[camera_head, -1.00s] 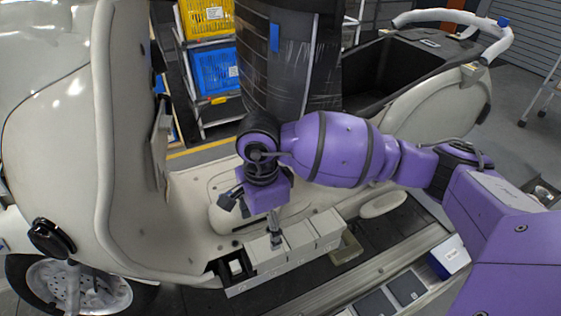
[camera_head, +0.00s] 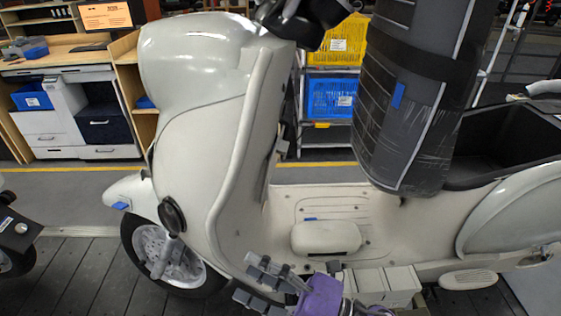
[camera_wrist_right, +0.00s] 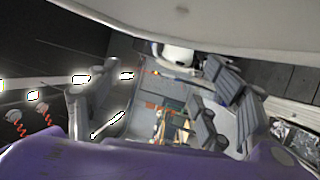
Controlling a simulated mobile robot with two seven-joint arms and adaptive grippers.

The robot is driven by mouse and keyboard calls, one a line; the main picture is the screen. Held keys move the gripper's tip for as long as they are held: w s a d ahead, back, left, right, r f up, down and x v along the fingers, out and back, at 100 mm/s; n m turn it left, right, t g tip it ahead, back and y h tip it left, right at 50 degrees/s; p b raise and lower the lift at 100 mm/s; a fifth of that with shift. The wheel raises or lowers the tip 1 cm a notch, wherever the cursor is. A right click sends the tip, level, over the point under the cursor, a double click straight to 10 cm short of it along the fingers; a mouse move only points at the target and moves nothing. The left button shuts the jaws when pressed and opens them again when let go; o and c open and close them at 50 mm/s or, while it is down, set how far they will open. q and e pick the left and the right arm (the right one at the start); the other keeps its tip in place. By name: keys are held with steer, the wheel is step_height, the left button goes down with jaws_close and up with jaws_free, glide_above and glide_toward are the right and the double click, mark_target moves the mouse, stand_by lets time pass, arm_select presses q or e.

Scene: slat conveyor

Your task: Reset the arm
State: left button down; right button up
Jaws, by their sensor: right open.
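My right gripper (camera_head: 246,278) shows at the bottom edge of the head view, purple at the wrist with grey fingers. Its fingers point left and are apart, with nothing seen between them. It is in front of the lower body of the white scooter (camera_head: 215,130), left of the light grey boxes (camera_head: 385,287). The rest of my right arm is out of this view. In the right wrist view the open fingers (camera_wrist_right: 160,98) stand at both sides with empty space between them. My left gripper is in neither view.
A dark wrapped column (camera_head: 410,100) stands over the scooter's footboard (camera_head: 380,205). Behind are yellow (camera_head: 335,45) and blue (camera_head: 332,98) crates and a wooden workbench (camera_head: 60,65). A dark slatted floor (camera_head: 80,270) lies at the lower left.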

steer(key=w+d+f+m+t+h+p, duration=0.1)
steer(key=d+f+m+t+h, duration=0.45)
steer(key=m, duration=0.45)
steer(key=w+d+f+m+t+h, duration=0.1)
steer(key=d+f+m+t+h, duration=0.3)
steer(key=d+m+h, duration=0.45)
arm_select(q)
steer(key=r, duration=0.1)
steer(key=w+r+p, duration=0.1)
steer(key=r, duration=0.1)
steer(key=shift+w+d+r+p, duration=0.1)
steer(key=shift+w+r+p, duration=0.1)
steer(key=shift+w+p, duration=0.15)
arm_select(e)
steer(key=s+d+f+m+g+h, duration=0.2)
steer(key=s+d+f+m+g, duration=0.2)
steer(key=s+f, duration=0.5)
steer(key=s+d+f+m+g+h, duration=0.2)
steer(key=s+d+f+m+g, duration=0.2)
steer(key=s+f+m, duration=0.5)
steer(key=shift+s+d+f+h, duration=0.3)
steer(key=shift+s+d+f, duration=0.25)
steer(key=shift+s+d, duration=0.6)
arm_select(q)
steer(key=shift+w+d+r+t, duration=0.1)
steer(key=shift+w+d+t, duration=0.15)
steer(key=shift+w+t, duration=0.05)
arm_select(e)
steer(key=shift+w, duration=0.2)
